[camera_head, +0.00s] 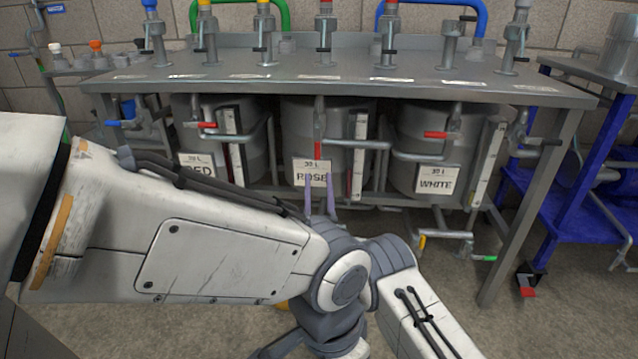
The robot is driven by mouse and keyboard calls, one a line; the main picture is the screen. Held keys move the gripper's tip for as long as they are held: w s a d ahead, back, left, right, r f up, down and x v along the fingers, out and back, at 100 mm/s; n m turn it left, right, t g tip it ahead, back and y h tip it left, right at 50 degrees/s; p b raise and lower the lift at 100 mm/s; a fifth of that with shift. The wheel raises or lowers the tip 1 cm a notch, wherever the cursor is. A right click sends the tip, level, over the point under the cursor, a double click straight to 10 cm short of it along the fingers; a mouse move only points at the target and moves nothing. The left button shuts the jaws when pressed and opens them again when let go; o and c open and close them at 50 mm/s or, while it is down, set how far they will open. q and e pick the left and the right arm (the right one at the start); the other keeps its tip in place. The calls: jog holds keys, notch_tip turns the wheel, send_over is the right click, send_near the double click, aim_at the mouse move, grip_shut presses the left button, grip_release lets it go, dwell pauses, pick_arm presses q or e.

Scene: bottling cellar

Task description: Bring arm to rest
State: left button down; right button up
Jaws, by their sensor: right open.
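My right gripper (320,178) shows in the head view as two thin purple fingers, apart and pointing up, with nothing between them. They appear in front of the ROSE sign (312,165) on the middle tank; I cannot tell whether they touch anything. The gripper's lower part is hidden behind a grey arm joint. A large white arm link of mine crosses the view from the left to the middle, and another white link runs off at the bottom. My left gripper is not seen.
A grey metal bench (340,72) with several taps stands ahead. Under it are three tanks, with RED (197,168) and WHITE (437,180) signs, red-handled valves and pipes. A blue frame (560,190) stands at right. The concrete floor (560,325) is open at lower right.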

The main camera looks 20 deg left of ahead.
jog(key=shift+v, duration=1)
